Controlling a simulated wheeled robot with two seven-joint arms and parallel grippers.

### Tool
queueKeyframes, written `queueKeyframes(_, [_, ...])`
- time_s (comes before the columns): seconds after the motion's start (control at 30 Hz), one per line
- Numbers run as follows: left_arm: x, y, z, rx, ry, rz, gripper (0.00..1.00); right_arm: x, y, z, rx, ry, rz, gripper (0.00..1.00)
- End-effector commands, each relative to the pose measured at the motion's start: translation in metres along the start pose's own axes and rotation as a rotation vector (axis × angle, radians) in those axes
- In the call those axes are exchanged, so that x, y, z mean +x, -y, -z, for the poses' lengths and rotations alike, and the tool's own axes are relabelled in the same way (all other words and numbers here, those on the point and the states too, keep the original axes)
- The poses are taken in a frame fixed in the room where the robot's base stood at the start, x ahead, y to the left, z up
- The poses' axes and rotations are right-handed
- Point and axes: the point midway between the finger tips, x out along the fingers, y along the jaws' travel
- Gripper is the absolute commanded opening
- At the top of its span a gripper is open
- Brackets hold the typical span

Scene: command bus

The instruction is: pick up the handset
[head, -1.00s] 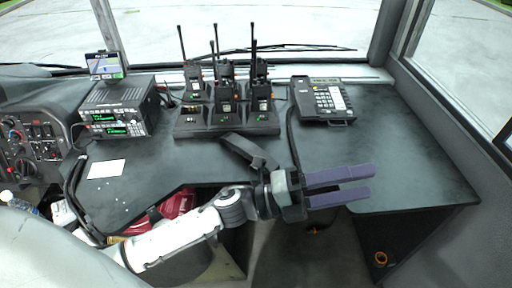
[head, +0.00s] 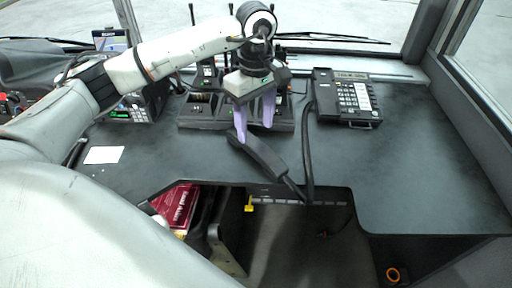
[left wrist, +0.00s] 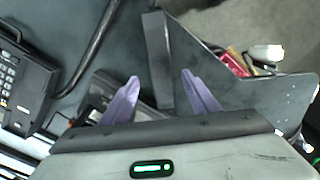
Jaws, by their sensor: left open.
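The black handset (head: 262,155) lies on the dark desk, slanting from the radio charger toward the front edge, with its cord near its lower end. My left gripper (head: 254,122) is open and points down over the handset's upper end, with its purple fingers apart. In the left wrist view, the handset (left wrist: 157,45) runs into the gap between the open fingers (left wrist: 160,77). I cannot tell whether the fingers touch it. My right gripper is not in view.
A charger base (head: 205,118) with handheld radios stands behind the gripper, partly hidden by my arm. A desk phone (head: 343,98) stands to its right. A black cable (head: 308,150) runs beside the handset. The desk's right side (head: 410,150) is clear.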

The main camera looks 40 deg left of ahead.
Motion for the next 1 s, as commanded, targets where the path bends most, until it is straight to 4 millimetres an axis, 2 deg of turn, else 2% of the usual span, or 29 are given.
queueKeyframes(0.1, [0.014, 0.000, -0.001, 0.000, 0.003, 0.001, 0.55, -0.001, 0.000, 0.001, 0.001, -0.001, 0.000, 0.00])
queueKeyframes(0.27, [0.025, 0.001, -0.001, 0.000, 0.003, 0.000, 0.55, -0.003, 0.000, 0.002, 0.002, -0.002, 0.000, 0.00])
queueKeyframes(0.53, [0.064, 0.003, 0.000, 0.000, 0.005, 0.001, 0.55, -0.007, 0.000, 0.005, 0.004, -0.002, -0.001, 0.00])
queueKeyframes(0.67, [0.072, 0.002, 0.000, 0.000, 0.005, -0.002, 0.55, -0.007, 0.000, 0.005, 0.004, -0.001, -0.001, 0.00])
queueKeyframes(0.87, [0.072, 0.002, 0.000, 0.000, 0.005, -0.002, 0.55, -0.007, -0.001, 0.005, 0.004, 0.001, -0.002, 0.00])
queueKeyframes(1.0, [0.072, 0.002, 0.000, 0.000, 0.005, -0.002, 0.31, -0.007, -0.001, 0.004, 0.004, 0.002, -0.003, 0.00])
